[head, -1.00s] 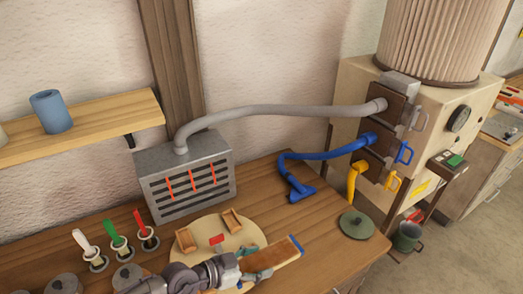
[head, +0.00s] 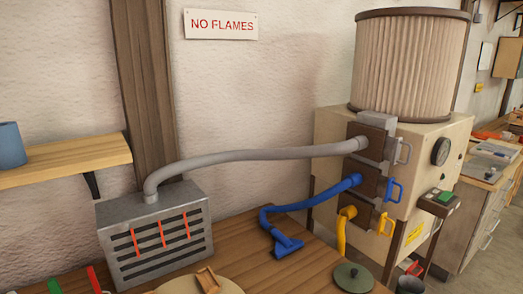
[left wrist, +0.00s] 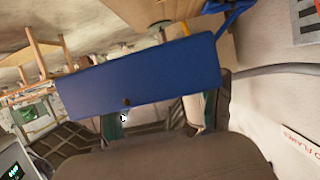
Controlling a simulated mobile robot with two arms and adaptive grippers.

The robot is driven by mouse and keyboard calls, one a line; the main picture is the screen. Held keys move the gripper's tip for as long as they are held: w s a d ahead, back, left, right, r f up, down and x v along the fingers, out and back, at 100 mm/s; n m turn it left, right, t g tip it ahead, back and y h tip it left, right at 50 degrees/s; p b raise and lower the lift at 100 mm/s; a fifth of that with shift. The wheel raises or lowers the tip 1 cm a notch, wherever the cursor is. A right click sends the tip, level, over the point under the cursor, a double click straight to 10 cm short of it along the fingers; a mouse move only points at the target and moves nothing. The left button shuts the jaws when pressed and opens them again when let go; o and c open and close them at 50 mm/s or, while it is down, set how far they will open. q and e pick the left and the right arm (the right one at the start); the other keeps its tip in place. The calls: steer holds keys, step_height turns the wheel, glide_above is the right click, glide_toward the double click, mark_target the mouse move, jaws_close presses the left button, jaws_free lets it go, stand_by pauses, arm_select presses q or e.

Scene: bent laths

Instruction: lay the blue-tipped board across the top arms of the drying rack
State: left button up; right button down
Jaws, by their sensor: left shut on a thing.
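The blue-tipped board shows in the left wrist view as a broad blue end (left wrist: 140,75) right in front of the camera, with a small dark spot near its lower edge. My left gripper (left wrist: 157,115) is shut on the board, its fingers showing below and partly behind the blue end. The rest of the board is hidden in this view. Neither gripper nor the board is in the head view now. I cannot make out the drying rack for certain; wooden posts (left wrist: 32,45) stand at the far left of the left wrist view.
On the bench (head: 325,255) stand a slotted metal box (head: 155,240) with a grey hose (head: 250,160), a blue hose nozzle (head: 288,245), a green lid (head: 353,278) and a round board (head: 180,287). A machine with a pleated filter (head: 408,65) stands right. A shelf (head: 60,165) juts out left.

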arm_select(q)
steer(key=shift+a, duration=0.15)
stand_by(0.3)
stand_by(0.4)
steer(key=shift+w+d+r+p, duration=0.15)
steer(key=shift+d+r+p, duration=0.1)
steer(key=shift+p, duration=0.1)
steer(key=w+d+p, duration=0.1)
steer(key=d+p, duration=0.1)
steer(key=w+d+p, duration=0.2)
steer(key=w+d+r+p, duration=0.1)
steer(key=w+d+p, duration=0.1)
steer(key=d, duration=0.1)
steer(key=shift+r+p, duration=0.1)
steer(key=shift+p, duration=0.25)
steer(key=w+d+f+p, duration=0.1)
steer(key=d+f+p, duration=0.4)
steer(key=d+p, duration=0.2)
steer(key=shift+f, duration=0.15)
